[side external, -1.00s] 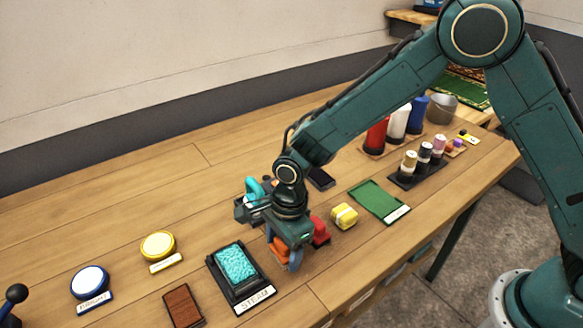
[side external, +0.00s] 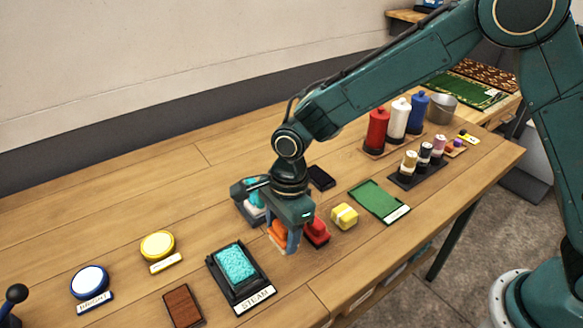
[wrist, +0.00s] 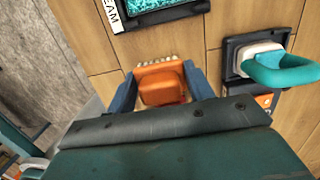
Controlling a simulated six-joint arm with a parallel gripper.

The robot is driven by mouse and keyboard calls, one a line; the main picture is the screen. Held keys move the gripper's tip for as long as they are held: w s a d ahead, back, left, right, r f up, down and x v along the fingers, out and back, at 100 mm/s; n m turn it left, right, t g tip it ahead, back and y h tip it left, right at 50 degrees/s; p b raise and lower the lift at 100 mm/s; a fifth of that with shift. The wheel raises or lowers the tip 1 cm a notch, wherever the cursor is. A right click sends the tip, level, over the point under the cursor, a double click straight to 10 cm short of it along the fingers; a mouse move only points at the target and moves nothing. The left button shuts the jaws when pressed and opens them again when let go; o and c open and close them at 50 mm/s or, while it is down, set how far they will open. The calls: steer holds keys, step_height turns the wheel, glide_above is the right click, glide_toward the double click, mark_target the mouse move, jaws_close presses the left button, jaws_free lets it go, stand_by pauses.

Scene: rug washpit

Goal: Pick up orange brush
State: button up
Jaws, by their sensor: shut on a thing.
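The orange brush (side external: 277,232) is between the fingers of my gripper (side external: 283,240) in the side view. In the wrist view the orange brush (wrist: 162,88) shows its rounded back, with pale bristles along its far edge. The blue fingers of my gripper (wrist: 161,92) press on its left and right sides. My gripper is shut on it and points down. I cannot tell whether the brush is clear of the table, as its underside is hidden.
A red block (side external: 316,232) stands close on the right, with a yellow one (side external: 344,216) beyond. A teal-handled tool in a dark tray (side external: 250,205) is close behind. The steam tray (side external: 240,276) with a teal pad and a brown block (side external: 183,305) lie front left.

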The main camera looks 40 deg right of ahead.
step_height(320, 180, up, 15)
stand_by(0.4)
steer(key=shift+f, duration=0.1)
steer(key=shift+o, duration=0.9)
steer(key=a+f+n, duration=0.2)
steer(key=a+n, duration=0.1)
steer(key=s+a+f+n, duration=0.1)
steer(key=a+f+n, duration=0.2)
steer(key=s+a+f+n+g, duration=0.1)
steer(key=a+f+n, duration=0.2)
steer(key=a, duration=0.1)
steer(key=shift+s+f, duration=0.1)
steer(key=shift+s, duration=0.1)
steer(key=shift+c, duration=0.3)
steer(key=shift+f, duration=0.15)
